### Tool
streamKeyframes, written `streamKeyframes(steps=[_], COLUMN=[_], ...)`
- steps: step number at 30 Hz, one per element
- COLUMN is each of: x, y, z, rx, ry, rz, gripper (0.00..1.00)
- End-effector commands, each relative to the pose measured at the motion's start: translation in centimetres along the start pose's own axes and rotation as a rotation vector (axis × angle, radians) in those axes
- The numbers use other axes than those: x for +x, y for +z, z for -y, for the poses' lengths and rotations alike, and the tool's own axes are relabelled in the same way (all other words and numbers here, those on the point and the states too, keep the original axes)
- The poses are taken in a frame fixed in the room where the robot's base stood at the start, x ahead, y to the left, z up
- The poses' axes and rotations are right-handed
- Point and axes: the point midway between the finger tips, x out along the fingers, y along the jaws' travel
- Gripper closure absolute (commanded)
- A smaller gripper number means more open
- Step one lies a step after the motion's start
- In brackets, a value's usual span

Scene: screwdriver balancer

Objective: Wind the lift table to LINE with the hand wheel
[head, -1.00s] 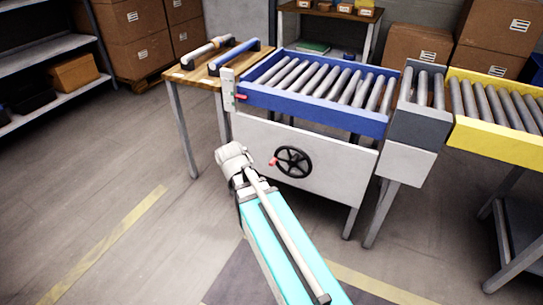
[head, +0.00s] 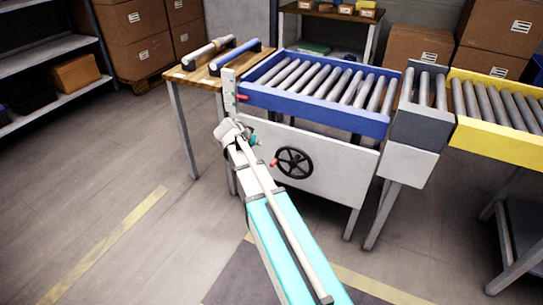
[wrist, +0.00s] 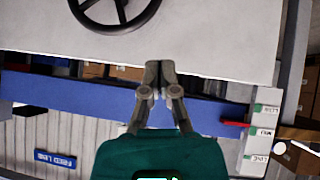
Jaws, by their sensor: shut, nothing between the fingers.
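The black hand wheel (head: 294,162) is on the white front panel of the lift table, with a red handle (head: 274,162) at its left rim. In the wrist view part of the wheel (wrist: 115,12) shows at the top edge. The lift table (head: 312,118) has a blue frame with grey rollers. A label strip (head: 229,92) stands at its left; in the wrist view a red pointer (wrist: 236,124) is beside the middle label of the strip (wrist: 262,132). My gripper (wrist: 158,68) is shut and empty, apart from the wheel. In the head view it (head: 256,141) is left of and above the handle.
A grey roller section (head: 420,122) and a yellow-framed conveyor (head: 500,145) stand right of the lift table. A wooden bench (head: 200,78) with two tools stands left. Boxes and shelves are behind. The floor at left front is clear.

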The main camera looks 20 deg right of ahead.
Motion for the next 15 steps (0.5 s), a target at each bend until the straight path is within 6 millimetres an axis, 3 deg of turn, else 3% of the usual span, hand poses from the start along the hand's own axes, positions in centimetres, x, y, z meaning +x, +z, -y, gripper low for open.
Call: streamKeyframes(steps=[8, 15], x=[0.7, 2.6], y=[0.1, 0.2], z=[0.0, 0.0], rx=[0.000, 0.000], ry=[0.001, 0.001], rz=[0.001, 0.001], gripper=[1.00, 1.00])
